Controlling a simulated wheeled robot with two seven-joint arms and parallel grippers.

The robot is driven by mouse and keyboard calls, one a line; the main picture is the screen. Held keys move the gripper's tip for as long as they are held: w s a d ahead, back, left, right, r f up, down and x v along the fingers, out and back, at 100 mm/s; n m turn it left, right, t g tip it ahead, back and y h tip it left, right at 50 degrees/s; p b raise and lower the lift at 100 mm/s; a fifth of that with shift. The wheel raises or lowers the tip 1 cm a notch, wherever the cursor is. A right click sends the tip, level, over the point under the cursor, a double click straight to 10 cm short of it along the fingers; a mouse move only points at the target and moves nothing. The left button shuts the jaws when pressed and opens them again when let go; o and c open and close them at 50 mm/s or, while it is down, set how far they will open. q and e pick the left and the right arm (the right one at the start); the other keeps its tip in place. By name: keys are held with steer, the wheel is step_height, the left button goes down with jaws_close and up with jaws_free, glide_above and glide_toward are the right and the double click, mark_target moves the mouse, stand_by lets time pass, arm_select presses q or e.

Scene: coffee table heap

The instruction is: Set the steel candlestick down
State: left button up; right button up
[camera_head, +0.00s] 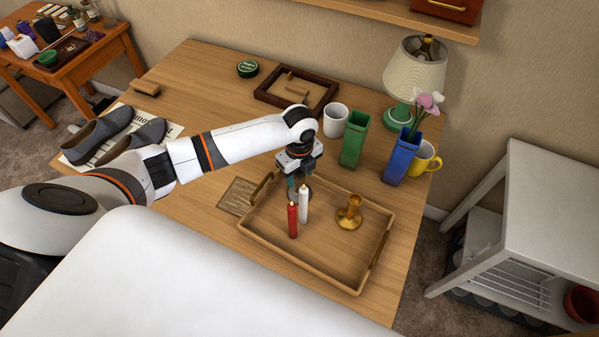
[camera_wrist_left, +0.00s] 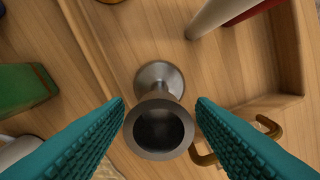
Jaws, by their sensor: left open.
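The steel candlestick (camera_wrist_left: 160,130) stands upright between my left gripper's fingers in the left wrist view, its dark open cup facing the camera and its round base (camera_wrist_left: 158,72) below. The base appears to be on the floor of the wooden tray (camera_head: 325,277), near its far-left corner. In the head view my left gripper (camera_head: 292,186) hides most of the candlestick. My left gripper (camera_wrist_left: 160,112) is open, with a teal finger on each side of the candlestick and gaps visible. My right gripper is not in view.
A red candle (camera_head: 293,220), a white candle (camera_head: 304,205) and a brass candlestick (camera_head: 350,212) stand in the tray. Beyond it are a white mug (camera_head: 336,120), green vase (camera_head: 355,140), blue vase (camera_head: 400,160) and yellow mug (camera_head: 425,160). A woven coaster (camera_head: 237,197) lies left of the tray.

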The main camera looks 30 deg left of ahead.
arm_select(q)
step_height(320, 180, up, 12)
steer(key=b, duration=0.1)
stand_by(0.6)
